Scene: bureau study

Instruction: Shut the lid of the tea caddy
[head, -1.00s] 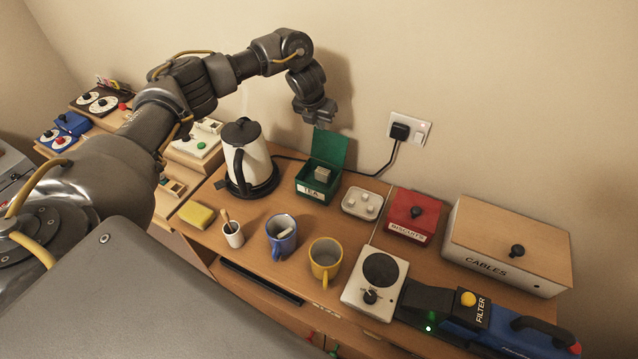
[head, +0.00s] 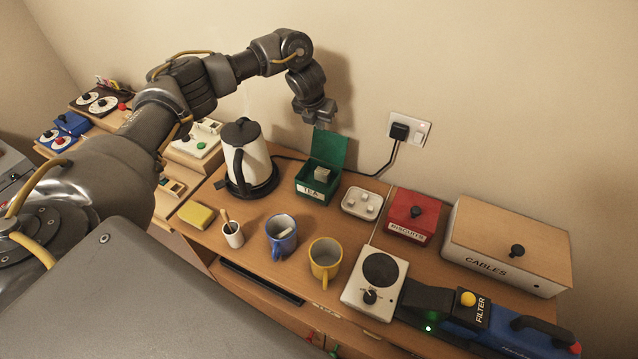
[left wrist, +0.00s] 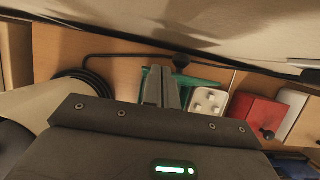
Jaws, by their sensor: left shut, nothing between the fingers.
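The green tea caddy (head: 311,190), marked TEA, stands on the desk right of the kettle. Its green lid (head: 330,148) is open and stands up at the back, towards the wall. A pale block (head: 322,175) shows inside the caddy. My left gripper (head: 319,122) is above and just behind the lid, close to the wall, pointing down. It is shut and empty. In the left wrist view its shut fingers (left wrist: 161,88) reach towards the lid, of which a green strip (left wrist: 195,80) shows; I cannot tell whether they touch. My right gripper is not in view.
The kettle (head: 243,160) stands left of the caddy and a white tray (head: 349,207) right of it. A red biscuits box (head: 408,228) is farther right. A plug (head: 399,131) sits in the wall socket, its cable running behind the caddy. Mugs stand in front.

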